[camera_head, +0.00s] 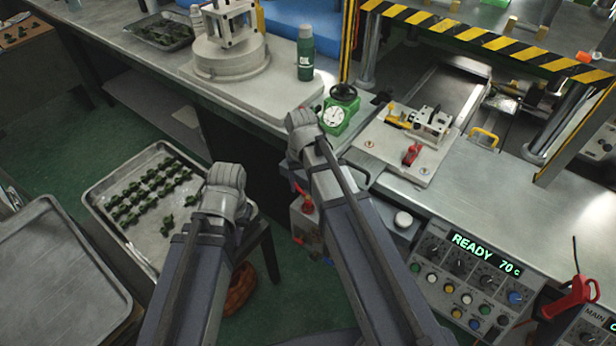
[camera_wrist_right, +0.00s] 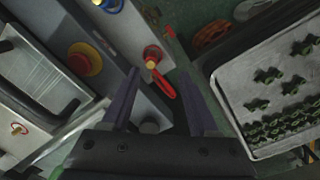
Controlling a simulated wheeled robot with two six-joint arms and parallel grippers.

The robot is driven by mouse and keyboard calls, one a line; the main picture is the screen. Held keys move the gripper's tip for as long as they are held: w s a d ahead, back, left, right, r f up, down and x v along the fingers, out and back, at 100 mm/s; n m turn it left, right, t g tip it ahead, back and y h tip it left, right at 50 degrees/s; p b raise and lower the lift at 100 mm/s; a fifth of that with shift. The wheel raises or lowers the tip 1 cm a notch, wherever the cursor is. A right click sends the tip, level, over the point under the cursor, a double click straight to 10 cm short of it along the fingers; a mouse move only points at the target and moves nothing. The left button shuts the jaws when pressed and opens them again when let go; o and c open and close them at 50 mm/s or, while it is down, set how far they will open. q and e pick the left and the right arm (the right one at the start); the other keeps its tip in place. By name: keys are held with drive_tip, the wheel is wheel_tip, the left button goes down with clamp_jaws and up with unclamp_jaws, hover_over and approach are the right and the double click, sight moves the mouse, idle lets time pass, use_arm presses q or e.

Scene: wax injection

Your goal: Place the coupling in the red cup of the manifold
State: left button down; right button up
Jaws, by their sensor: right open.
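My right gripper (camera_wrist_right: 160,76) shows in the right wrist view with its two dark fingers spread and nothing between them. Beyond the fingers is a grey unit (camera_wrist_right: 122,48) with a red ring-shaped cup (camera_wrist_right: 152,54) and a blue ring (camera_wrist_right: 110,4); it may be the manifold. A yellowish fitting shows at the red cup, and a red lever (camera_wrist_right: 165,88) lies just below it. I cannot tell whether the fitting is the coupling. In the head view red parts (camera_head: 306,204) show below the bench edge. Both grippers are hidden behind my wrists there.
A red-and-yellow button (camera_wrist_right: 85,62) sits beside the grey unit.

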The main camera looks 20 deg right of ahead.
drive_tip(key=s+a+n+h, duration=0.1)
drive_tip(key=s+a+n, duration=0.3)
drive_tip(key=s+a, duration=0.4)
drive_tip(key=s, duration=0.5)
drive_tip(key=shift+a, duration=0.35)
